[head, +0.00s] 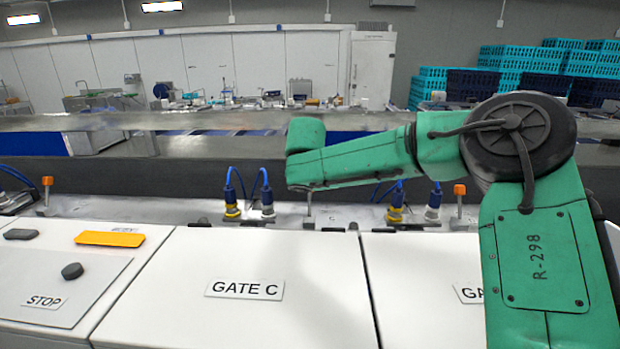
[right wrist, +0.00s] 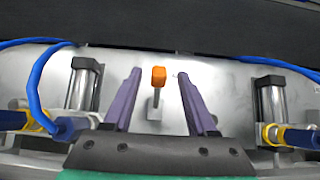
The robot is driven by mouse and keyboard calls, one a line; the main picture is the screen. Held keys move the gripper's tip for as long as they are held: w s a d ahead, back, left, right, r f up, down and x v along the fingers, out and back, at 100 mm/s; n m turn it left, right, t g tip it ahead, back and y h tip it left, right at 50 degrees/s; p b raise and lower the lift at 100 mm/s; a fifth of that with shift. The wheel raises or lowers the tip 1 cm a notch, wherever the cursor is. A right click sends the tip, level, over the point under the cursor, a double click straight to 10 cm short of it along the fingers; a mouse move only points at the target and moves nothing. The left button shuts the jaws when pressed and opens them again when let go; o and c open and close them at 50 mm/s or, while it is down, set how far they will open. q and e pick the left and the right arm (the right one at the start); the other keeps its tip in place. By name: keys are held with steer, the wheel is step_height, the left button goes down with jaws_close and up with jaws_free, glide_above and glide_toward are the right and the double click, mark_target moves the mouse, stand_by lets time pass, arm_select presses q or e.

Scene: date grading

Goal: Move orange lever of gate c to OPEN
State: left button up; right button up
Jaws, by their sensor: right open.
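The gate C panel (head: 316,272) is white and carries a "GATE C" label (head: 244,290) in the head view. A grey lever stem (head: 309,208) stands behind its right part, its top hidden by my right arm. In the right wrist view an orange-tipped lever (right wrist: 158,77) stands between the two purple fingers of my right gripper (right wrist: 160,74). The gripper is open, with a gap visible on both sides of the lever. In the head view my green arm hides this gripper. My left gripper is not in view.
Other orange-tipped levers stand at left (head: 47,182) and right (head: 460,190). Blue-hosed fittings (head: 232,205) stand left of the gate C lever. In the right wrist view, cylinders (right wrist: 83,87) and (right wrist: 271,102) flank the gripper. A stop button (head: 72,271) is at the left.

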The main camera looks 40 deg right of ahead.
steer(key=x, duration=0.3)
steer(key=shift+w+d+f, duration=0.1)
steer(key=shift+w, duration=0.1)
steer(key=shift+s+r, duration=0.2)
steer(key=shift+s, duration=0.1)
jaws_close()
stand_by(0.9)
